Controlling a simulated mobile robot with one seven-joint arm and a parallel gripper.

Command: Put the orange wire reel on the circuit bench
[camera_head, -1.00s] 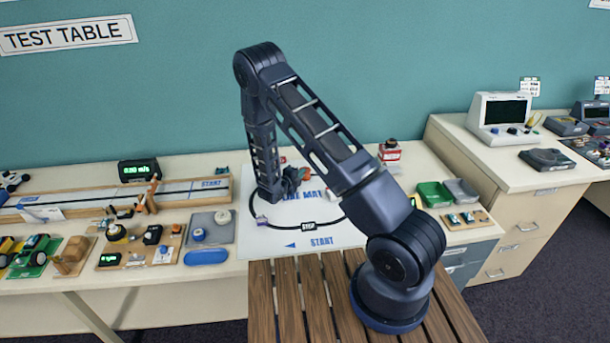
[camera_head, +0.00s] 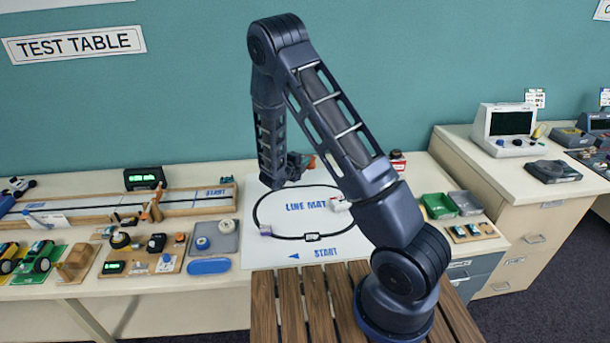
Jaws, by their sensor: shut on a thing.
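My gripper (camera_head: 299,167) is over the back part of the white line mat on the test table. It is shut on a small orange thing (camera_head: 312,161), which I take to be the orange wire reel; only a bit of it shows beside the dark jaws. The reel appears to be held above the mat. On the right, a separate cream bench (camera_head: 487,160) carries an oscilloscope-like instrument (camera_head: 507,127) and other electronics; it looks like the circuit bench, though its wall sign is cut off at the top right corner.
The line mat (camera_head: 270,247) has a small white item (camera_head: 341,205) on it, partly behind my arm. A green tray (camera_head: 437,205) and a grey tray (camera_head: 465,202) stand near the table's right end. A dark meter (camera_head: 553,171) sits on the right bench, with bare top left of it.

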